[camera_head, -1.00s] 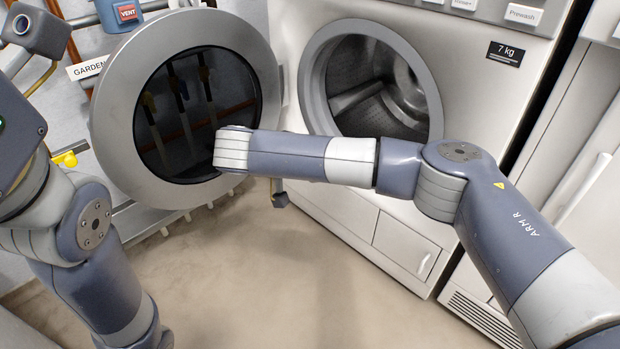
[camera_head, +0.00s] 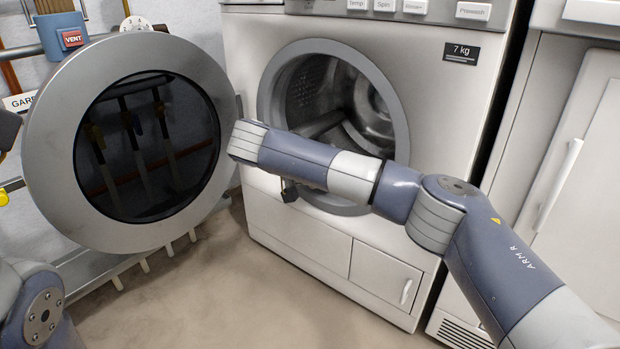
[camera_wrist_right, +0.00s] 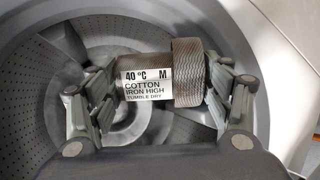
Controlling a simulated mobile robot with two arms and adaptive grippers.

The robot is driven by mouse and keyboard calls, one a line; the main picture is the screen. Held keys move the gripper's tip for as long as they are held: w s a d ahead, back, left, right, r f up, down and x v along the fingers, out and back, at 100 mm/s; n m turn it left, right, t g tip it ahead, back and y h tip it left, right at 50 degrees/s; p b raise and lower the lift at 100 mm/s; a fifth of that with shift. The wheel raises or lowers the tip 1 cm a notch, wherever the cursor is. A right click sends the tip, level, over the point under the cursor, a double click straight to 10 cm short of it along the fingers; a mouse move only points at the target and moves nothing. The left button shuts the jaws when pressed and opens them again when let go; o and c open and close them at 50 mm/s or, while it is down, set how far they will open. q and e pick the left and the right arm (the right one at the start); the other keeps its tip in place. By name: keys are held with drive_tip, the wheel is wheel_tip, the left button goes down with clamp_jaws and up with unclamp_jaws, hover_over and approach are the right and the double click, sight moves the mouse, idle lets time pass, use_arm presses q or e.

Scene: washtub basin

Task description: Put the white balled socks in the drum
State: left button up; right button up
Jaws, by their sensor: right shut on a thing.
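My right gripper (camera_wrist_right: 160,92) is shut on a balled, sock-like bundle (camera_wrist_right: 188,72). The bundle looks grey-brown in this light rather than clearly white, with a ribbed band at one end and a white care label (camera_wrist_right: 147,86) reading 40 °C, M, cotton. The drum (camera_wrist_right: 85,50) fills the background behind it, its perforated wall and centre in line with the bundle. In the head view the drum (camera_head: 318,92) shows through the open round mouth of the washer. My right arm crosses the mouth's lower part and hides the gripper and bundle. My left gripper is out of view.
The round washer door (camera_head: 50,170) stands swung open to the left, its dark glass facing me. A cabinet with a vertical handle (camera_head: 560,180) stands at the right. The floor in front (camera_head: 200,310) is clear.

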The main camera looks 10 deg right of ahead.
drive_tip(key=w+d+p, duration=0.1)
drive_tip(key=d, duration=0.1)
drive_tip(key=w+d+p, duration=0.1)
drive_tip(key=w+d, duration=0.1)
drive_tip(key=w+d+p, duration=0.1)
drive_tip(key=p, duration=0.1)
drive_tip(key=shift+w+d+r, duration=0.2)
drive_tip(key=shift+d+r, duration=0.15)
drive_tip(key=shift+d, duration=0.05)
drive_tip(key=w+d+p, duration=0.1)
drive_tip(key=w+d, duration=0.4)
drive_tip(key=d, duration=0.1)
drive_tip(key=shift+w+d+f, duration=0.15)
drive_tip(key=shift+w+d, duration=0.1)
drive_tip(key=shift+d, duration=0.15)
drive_tip(key=o, duration=1.2)
drive_tip(key=v, duration=1.2)
